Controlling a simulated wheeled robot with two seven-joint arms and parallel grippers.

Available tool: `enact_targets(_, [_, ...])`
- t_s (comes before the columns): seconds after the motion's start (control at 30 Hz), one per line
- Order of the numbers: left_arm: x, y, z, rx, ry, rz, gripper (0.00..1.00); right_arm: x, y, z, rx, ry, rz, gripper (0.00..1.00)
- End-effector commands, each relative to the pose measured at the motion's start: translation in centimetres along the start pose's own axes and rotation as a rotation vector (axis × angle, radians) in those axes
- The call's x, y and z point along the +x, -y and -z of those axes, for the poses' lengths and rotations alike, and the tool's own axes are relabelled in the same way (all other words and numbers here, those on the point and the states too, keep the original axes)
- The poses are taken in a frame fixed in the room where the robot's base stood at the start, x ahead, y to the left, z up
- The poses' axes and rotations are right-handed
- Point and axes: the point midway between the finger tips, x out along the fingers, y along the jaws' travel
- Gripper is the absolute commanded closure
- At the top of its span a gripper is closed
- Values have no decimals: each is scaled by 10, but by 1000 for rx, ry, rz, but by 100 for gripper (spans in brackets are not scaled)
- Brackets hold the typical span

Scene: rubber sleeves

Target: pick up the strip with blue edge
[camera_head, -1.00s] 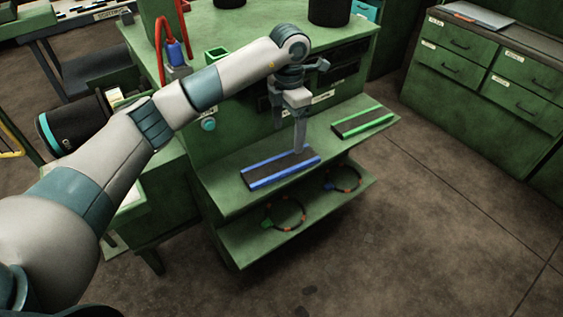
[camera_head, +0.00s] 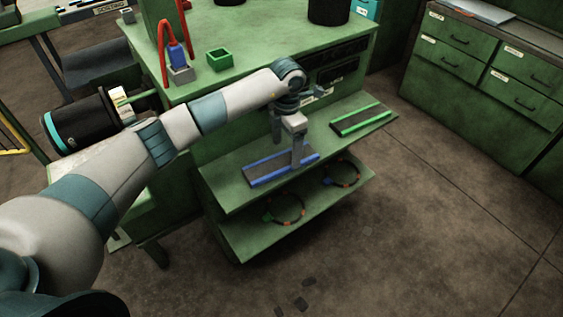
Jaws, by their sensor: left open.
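The strip with blue edges (camera_head: 265,172) is dark with blue long sides and lies flat on the green shelf (camera_head: 222,190) of the workbench. My left gripper (camera_head: 297,160) points down over the right part of this strip, with its fingers hiding a bit of it. The gripper is open, and I cannot tell whether its fingers touch the strip. A second strip with green edges (camera_head: 362,119) lies on the same shelf to the right, apart from the gripper. My right gripper is not in view.
Below is a lower shelf (camera_head: 245,240) with two dark rings (camera_head: 287,209) with orange marks. The bench top holds a small green box (camera_head: 218,58) and a red and blue tool (camera_head: 176,52). Green drawers (camera_head: 480,80) stand at the right.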

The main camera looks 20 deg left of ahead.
Motion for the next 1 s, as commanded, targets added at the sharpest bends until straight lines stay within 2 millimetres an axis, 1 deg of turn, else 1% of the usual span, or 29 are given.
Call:
enact_targets(0.03, [1,0,2,-1,-3,2,23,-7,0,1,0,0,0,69])
enact_targets(0.2, [17,-4,7,-2,-3,3,23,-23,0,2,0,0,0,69])
enact_targets(0.3, [31,-5,8,-1,-3,3,23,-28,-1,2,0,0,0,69])
enact_targets(0.43, [42,-5,8,-2,-2,2,23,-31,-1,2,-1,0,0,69])
enact_targets(0.57, [45,-6,7,0,0,0,23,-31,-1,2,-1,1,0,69])
enact_targets(0.93, [45,-6,7,0,0,0,23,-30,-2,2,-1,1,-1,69])
enact_targets(0.97, [45,-6,7,0,0,0,28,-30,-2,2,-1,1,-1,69])
enact_targets(1.0, [45,-6,7,0,0,0,38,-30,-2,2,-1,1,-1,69])
